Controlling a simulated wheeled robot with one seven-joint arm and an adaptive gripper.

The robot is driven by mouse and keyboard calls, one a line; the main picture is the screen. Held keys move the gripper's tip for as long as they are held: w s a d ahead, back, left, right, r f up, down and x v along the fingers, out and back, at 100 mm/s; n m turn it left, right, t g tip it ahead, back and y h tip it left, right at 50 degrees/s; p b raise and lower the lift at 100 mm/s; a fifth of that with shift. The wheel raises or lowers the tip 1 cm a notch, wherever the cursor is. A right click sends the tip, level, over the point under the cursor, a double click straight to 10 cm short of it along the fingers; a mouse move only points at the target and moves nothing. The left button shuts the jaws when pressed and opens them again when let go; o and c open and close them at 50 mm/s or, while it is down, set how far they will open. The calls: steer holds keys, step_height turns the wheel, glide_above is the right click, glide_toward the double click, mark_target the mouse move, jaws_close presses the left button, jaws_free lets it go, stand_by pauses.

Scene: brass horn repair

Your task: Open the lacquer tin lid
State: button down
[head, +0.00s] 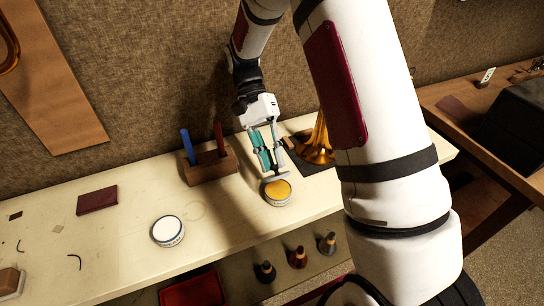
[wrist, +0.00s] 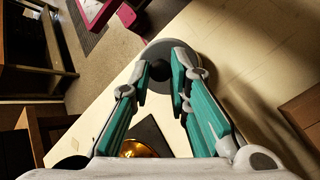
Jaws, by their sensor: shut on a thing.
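The lacquer tin (head: 277,193) is a low round tin near the front edge of the pale bench in the head view, its amber face showing upward. My gripper (head: 269,174) points down at its back edge. In the wrist view my gripper (wrist: 164,70) is shut on a dark knob (wrist: 160,71) in front of a grey round disc, which looks like the lid (wrist: 168,49). In the head view a thin grey edge shows under the fingertips at the tin's back rim. I cannot tell whether the lid still touches the tin.
A second round tin (head: 167,231) with a white top stands to the left. A wooden block (head: 209,168) holding blue and red tools is behind left. A brass horn bell (head: 318,148) stands close right of my gripper. Several small cones stand on the lower shelf.

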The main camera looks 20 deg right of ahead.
steer(key=c, duration=1.5)
jaws_free()
step_height(320, 180, up, 10)
steer(key=shift+f, duration=0.1)
